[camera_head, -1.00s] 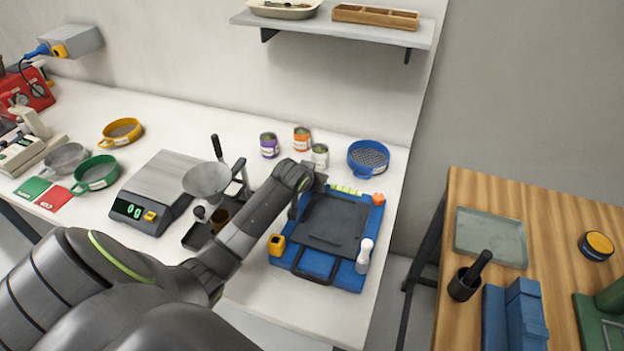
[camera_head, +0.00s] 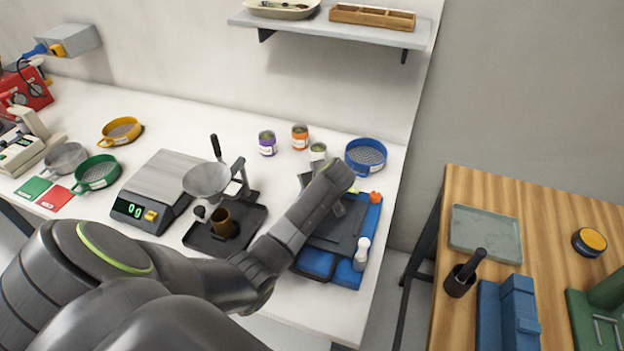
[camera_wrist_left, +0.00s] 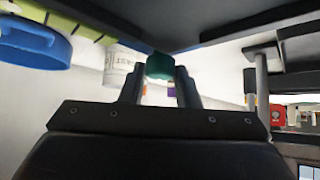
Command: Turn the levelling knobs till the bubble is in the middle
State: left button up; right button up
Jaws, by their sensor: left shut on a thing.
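The blue levelling device (camera_head: 345,275) with a dark plate (camera_head: 345,232) lies at the bench's right end, partly hidden by my left arm. An orange knob (camera_head: 375,196) shows at its far right corner and a white-topped piece (camera_head: 362,250) at its right side. My left gripper is hidden behind my own wrist in the head view. In the left wrist view its fingers (camera_wrist_left: 161,74) are shut on a green knob (camera_wrist_left: 160,64). The bubble is not visible. My right gripper is not in view.
A blue sieve (camera_head: 366,155) and several cans, including a purple one (camera_head: 267,143), stand behind the device. A funnel stand (camera_head: 247,218) and a scale (camera_head: 152,207) stand to its left. A wooden table (camera_head: 480,185) is at the right, across a gap.

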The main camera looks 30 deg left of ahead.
pick_arm(q)
jog(key=shift+w+f+n+g+y+b, duration=0.2)
jog(key=shift+n+g+y+b, duration=0.2)
jog(key=shift+n+g+b, duration=0.45)
jog(key=n+g+b, duration=0.1)
jog(key=n+b, duration=0.1)
jog(key=n+g+b, duration=0.2)
jog(key=n, duration=0.1)
jog(key=n+g+b, duration=0.2)
jog(key=b, duration=0.1)
jog(key=shift+w+n+y, duration=0.25)
jog(key=shift+w+y, duration=0.05)
jog(key=shift+w, duration=0.05)
jog(key=shift+r+n+g+h+b, duration=0.15)
jog(key=shift+n+g+h+b, duration=0.25)
jog(key=shift+n+g+b, duration=0.95)
jog(key=shift+n, duration=0.25)
jog(key=o, duration=1)
jog(key=shift+c, duration=0.2)
jog(key=shift+r+p, duration=0.1)
jog(key=shift+p, duration=0.2)
